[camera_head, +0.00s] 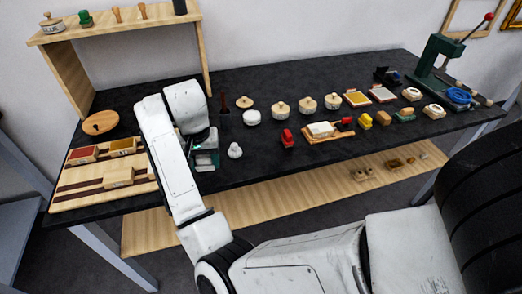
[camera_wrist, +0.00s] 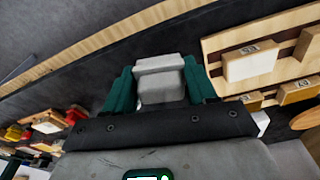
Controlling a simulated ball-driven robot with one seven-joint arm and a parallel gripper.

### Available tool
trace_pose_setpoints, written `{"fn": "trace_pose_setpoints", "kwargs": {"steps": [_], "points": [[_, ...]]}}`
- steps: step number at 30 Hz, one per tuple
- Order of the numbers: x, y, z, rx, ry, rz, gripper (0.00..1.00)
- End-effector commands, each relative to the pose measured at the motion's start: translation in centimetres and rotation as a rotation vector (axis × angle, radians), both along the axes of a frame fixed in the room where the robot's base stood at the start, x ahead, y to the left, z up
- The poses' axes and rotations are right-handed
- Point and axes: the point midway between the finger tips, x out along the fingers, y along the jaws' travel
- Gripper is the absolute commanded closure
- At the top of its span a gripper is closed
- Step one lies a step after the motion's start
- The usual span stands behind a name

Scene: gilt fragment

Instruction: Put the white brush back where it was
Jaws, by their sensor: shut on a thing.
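My gripper (camera_wrist: 160,85) is shut, its green fingers on either side of a pale grey-white block, which looks like the white brush (camera_wrist: 160,66). In the head view my gripper (camera_head: 205,158) is over the dark table, just right of the wooden board (camera_head: 68,203). My arm hides part of the board's right side and most of the held brush. Part of the board also shows upper right in the wrist view (camera_wrist: 222,41).
A small white knobbed object (camera_head: 234,150) stands close right of my gripper. A round wooden disc (camera_head: 100,122) lies behind the board. A wooden shelf (camera_head: 110,28) rises at the back left. Lidded pots, stamps and a green press (camera_head: 432,65) fill the right side.

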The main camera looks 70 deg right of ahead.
Motion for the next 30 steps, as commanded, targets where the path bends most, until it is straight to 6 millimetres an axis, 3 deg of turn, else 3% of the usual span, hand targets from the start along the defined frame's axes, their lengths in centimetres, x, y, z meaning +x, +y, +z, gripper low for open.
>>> {"fn": "trace_pose_setpoints", "kwargs": {"steps": [5,9,13,18,23,30], "points": [[-3.0,-5.3,2.7,0.008,-0.009,-0.386,0.77],[-7.7,-8.8,4.1,0.005,-0.006,-0.797,0.77],[-11.3,-9.7,4.5,0.003,-0.003,-1.098,0.77],[-13.9,-9.5,4.6,0.0,0.0,-1.325,0.77],[-14.1,-10.5,4.0,-0.004,0.002,-1.385,0.77],[-11.8,-15.1,1.6,-0.005,0.003,-1.382,0.77]]}}
